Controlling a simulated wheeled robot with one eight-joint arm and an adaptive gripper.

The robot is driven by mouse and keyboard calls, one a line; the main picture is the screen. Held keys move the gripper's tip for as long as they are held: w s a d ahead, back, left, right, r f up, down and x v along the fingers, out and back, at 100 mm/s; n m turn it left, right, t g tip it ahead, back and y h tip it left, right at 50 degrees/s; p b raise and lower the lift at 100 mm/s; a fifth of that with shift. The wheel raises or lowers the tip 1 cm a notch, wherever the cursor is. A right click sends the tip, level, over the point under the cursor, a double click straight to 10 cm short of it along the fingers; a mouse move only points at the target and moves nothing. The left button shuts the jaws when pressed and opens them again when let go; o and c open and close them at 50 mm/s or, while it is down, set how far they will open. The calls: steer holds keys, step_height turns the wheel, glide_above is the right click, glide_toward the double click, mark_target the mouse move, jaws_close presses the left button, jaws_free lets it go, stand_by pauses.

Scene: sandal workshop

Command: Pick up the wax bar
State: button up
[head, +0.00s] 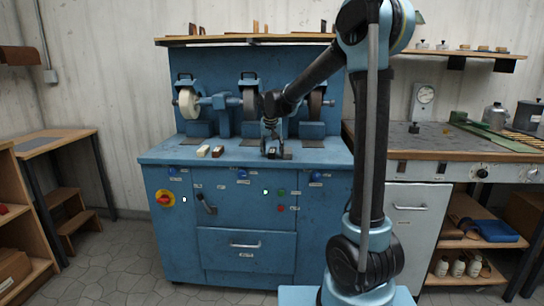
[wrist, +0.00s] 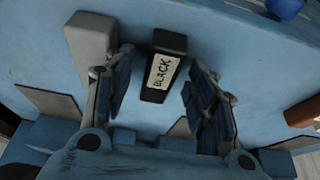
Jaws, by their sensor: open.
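In the wrist view a dark bar with a pale label reading "BLACK" (wrist: 162,72), which looks like the wax bar, lies on the blue bench top. My gripper (wrist: 160,78) is open, with one finger on each side of the bar and a visible gap on both sides. I cannot tell how far the fingertips are above the bench. In the head view my gripper (head: 273,149) is low over the right part of the bench, and the bar there is too small and covered to make out clearly.
A grey bar (wrist: 88,48) lies close beside my left finger in the wrist view. A brown bar (head: 218,151) and a cream bar (head: 203,151) lie farther left on the blue bench (head: 165,152). Several grinding wheels (head: 189,103) stand behind.

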steer(key=shift+f, duration=0.2)
steer(key=c, duration=1.1)
steer(key=shift+c, duration=0.2)
